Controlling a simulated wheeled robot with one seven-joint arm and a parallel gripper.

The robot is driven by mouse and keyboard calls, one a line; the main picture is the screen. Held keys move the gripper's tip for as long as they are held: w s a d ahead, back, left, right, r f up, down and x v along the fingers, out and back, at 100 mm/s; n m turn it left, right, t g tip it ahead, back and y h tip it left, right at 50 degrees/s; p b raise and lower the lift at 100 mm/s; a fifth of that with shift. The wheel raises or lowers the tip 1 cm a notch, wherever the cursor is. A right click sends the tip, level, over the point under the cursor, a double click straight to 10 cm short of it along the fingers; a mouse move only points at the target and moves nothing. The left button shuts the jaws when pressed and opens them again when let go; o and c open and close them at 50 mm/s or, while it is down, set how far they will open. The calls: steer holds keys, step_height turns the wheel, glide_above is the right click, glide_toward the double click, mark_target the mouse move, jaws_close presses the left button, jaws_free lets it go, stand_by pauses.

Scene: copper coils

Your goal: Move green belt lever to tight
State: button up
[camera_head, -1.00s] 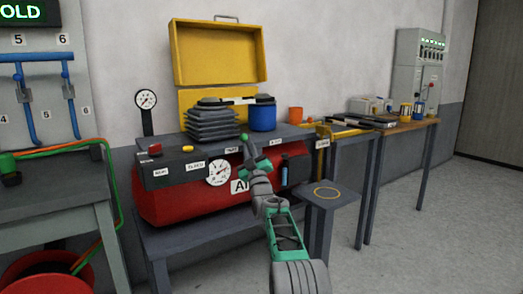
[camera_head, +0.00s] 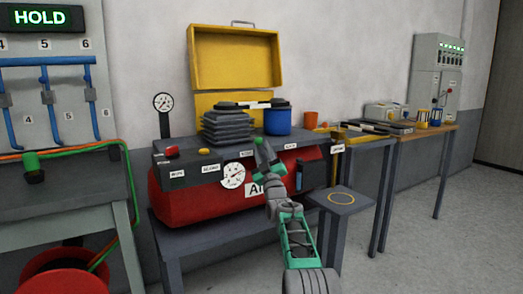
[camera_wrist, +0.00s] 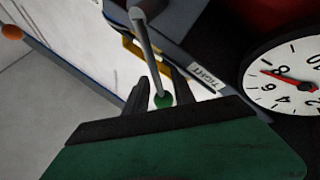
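The green belt lever shows in the wrist view as a thin grey rod (camera_wrist: 150,48) ending in a green ball knob (camera_wrist: 162,100). My gripper (camera_wrist: 158,84) has its two dark fingers apart, with the knob between them in the picture. I see gaps beside the knob, so grip contact is not apparent. A white label reading TIGHT (camera_wrist: 206,77) lies just right of the right finger. In the head view my gripper (camera_head: 261,143) is at the front upper edge of the red compressor (camera_head: 193,205); the lever cannot be made out there.
A pressure gauge (camera_head: 233,175) is left of my gripper. Black bellows (camera_head: 227,128), a blue canister (camera_head: 277,120) and an open yellow case (camera_head: 236,57) stand behind. A small grey stand (camera_head: 323,196) is at right. Open floor lies at far right.

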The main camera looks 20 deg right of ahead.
steer(key=d+v, duration=0.1)
steer(key=v, duration=0.6)
steer(key=shift+s+a+f+p, duration=0.25)
steer(key=shift+s+a+p, duration=0.1)
steer(key=shift+a+p, duration=0.15)
